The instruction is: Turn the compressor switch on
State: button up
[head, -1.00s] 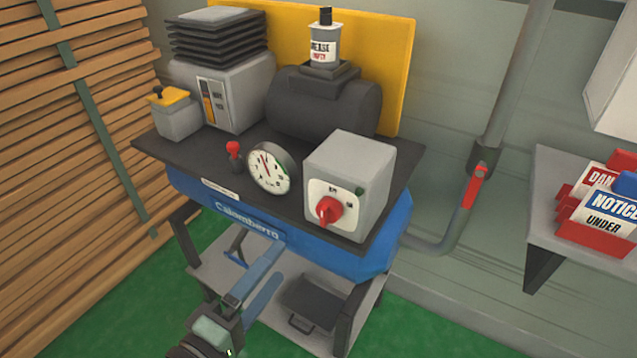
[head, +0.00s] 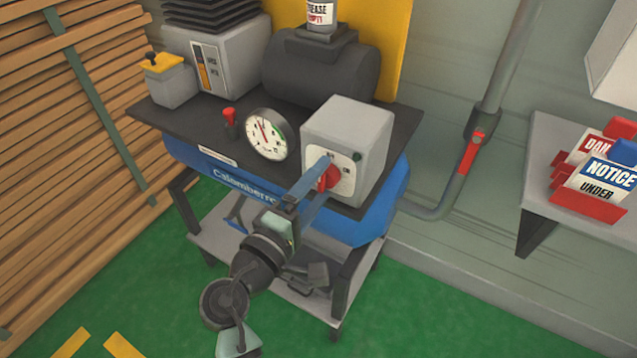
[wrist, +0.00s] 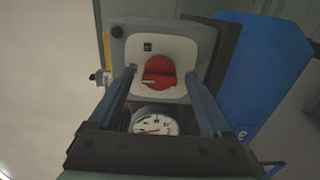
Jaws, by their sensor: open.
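The compressor switch is a red rotary knob (head: 329,178) on the white face of a grey box (head: 357,125), at the right of the compressor top. In the head view my gripper (head: 318,180) is at the knob, and a finger hides part of it. In the wrist view the red knob (wrist: 159,73) shows ahead, between the two blue-grey fingers of my open gripper (wrist: 158,80). The knob's pointer bar lies roughly across that picture. I cannot tell whether either finger touches the knob.
A round gauge (head: 266,135) and a small red-topped valve (head: 230,120) stand left of the switch box. A red-handled pipe valve (head: 470,152) is at the right. A side table (head: 545,150) holds sign boards (head: 600,180). Green floor is clear in front.

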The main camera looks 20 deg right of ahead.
jog(key=shift+d, duration=0.1)
grip_shut()
dwell(0.4)
jog(key=shift+b, duration=0.4)
jog(key=m+b, duration=0.3)
jog(key=shift+f, duration=0.25)
jog(key=m+b, duration=0.2)
jog(key=b, duration=0.1)
jog(key=shift+w+m, duration=0.1)
jog(key=shift+m, duration=0.3)
jog(key=m+b, duration=0.3)
jog(key=shift+b, duration=0.35)
jog(key=shift+r+m+b, duration=0.2)
jog(key=shift+m+b, duration=1.05)
jog(key=shift+m, duration=0.35)
